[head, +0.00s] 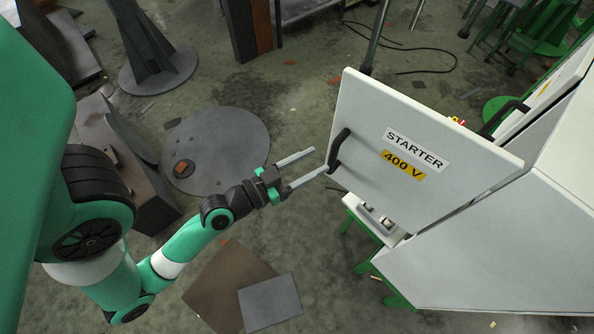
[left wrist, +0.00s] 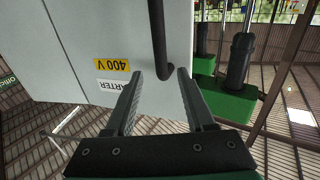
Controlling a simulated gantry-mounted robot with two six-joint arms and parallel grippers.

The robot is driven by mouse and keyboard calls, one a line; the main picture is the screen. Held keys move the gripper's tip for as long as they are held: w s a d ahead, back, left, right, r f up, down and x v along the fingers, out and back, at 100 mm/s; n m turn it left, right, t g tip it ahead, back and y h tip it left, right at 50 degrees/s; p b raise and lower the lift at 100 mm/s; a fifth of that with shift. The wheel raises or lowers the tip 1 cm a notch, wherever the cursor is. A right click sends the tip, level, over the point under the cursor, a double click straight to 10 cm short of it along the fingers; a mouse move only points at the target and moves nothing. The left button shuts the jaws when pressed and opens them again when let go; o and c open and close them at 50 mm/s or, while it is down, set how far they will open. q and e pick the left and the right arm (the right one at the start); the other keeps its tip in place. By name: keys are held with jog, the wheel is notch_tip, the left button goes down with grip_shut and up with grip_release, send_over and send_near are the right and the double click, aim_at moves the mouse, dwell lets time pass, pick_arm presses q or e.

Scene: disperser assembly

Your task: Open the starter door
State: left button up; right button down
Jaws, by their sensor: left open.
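The starter door (head: 425,125) is a light grey panel with a white "STARTER" label and a yellow "400 V" label. In the head view it stands swung out from its cabinet (head: 490,250), with the inside partly visible below it. Its black handle (head: 338,150) is near the door's left edge. My left gripper (head: 318,162) is open, with its fingertips close to the handle. In the left wrist view the handle (left wrist: 160,45) comes down between the open fingertips; I cannot tell whether they touch it. My right gripper is not in view.
Another black handle (head: 503,118) is on a cabinet panel to the right. A round grey plate (head: 225,145) and flat sheets (head: 270,302) lie on the floor. A dark post (head: 376,38) stands behind the door.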

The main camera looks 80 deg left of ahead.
pick_arm(q)
jog(key=v, duration=0.5)
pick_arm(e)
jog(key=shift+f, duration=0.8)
pick_arm(q)
jog(key=shift+w, duration=0.1)
